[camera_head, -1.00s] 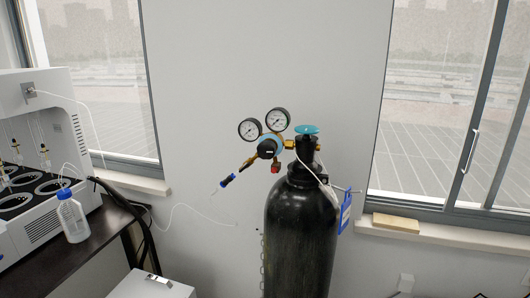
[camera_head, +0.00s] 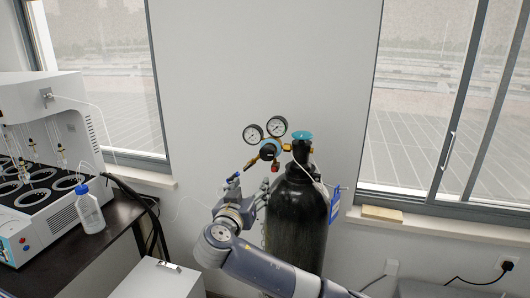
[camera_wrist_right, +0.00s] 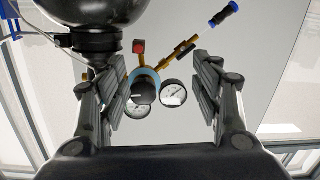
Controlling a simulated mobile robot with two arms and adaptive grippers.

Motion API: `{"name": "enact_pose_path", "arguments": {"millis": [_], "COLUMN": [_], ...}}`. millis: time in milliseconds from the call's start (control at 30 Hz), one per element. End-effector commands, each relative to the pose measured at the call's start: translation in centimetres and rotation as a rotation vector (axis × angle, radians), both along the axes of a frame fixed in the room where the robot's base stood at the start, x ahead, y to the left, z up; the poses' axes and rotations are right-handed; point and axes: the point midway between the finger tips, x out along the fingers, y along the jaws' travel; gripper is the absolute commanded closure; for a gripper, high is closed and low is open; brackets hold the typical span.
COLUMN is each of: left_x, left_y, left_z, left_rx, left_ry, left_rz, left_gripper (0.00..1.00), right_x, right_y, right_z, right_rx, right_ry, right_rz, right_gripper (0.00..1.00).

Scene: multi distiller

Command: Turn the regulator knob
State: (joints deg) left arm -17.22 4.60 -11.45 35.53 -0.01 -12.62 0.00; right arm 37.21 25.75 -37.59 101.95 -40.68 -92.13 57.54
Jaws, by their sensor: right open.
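The regulator (camera_head: 276,147) has a blue ring, brass fittings and two round gauges, and is mounted at the top of a black gas cylinder (camera_head: 297,215). Its black regulator knob (camera_head: 267,152) faces forward below the gauges. In the right wrist view the knob (camera_wrist_right: 144,92) appears between the finger lines, nearer the left finger. My right gripper (camera_head: 248,186) is open and empty, below the knob and in front of the cylinder's left side. In the wrist view its fingers (camera_wrist_right: 160,75) stand wide apart, with no visible contact with the knob. My left gripper is not in view.
A teal valve handwheel (camera_head: 302,135) tops the cylinder. A brass outlet with a blue-and-black hose end (camera_head: 232,178) sticks out left of the regulator. A dark table (camera_head: 112,228) carries a white distiller and a wash bottle (camera_head: 89,209). A white box (camera_head: 155,280) stands lower left.

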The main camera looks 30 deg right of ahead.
Motion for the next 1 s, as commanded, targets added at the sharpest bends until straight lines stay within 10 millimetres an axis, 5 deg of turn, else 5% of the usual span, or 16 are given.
{"name": "enact_pose_path", "arguments": {"millis": [33,100,200,700,1000], "left_x": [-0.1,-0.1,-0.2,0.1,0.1], "left_y": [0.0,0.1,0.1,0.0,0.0], "left_z": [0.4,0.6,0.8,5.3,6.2], "left_rx": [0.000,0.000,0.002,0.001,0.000], "left_ry": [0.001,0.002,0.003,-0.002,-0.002], "left_rz": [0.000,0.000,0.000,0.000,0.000], "left_gripper": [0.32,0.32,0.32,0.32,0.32], "right_x": [-0.7,-1.5,-2.0,3.1,4.8], "right_y": [0.0,-0.1,-0.3,-6.5,-8.2], "right_z": [2.8,4.9,6.2,6.7,6.3], "right_rx": [0.008,0.021,0.030,0.029,0.032], "right_ry": [-0.063,-0.125,-0.165,-0.164,-0.165], "right_rz": [-0.019,-0.041,-0.057,-0.060,-0.056], "right_gripper": [0.41,0.41,0.41,0.41,0.41]}}
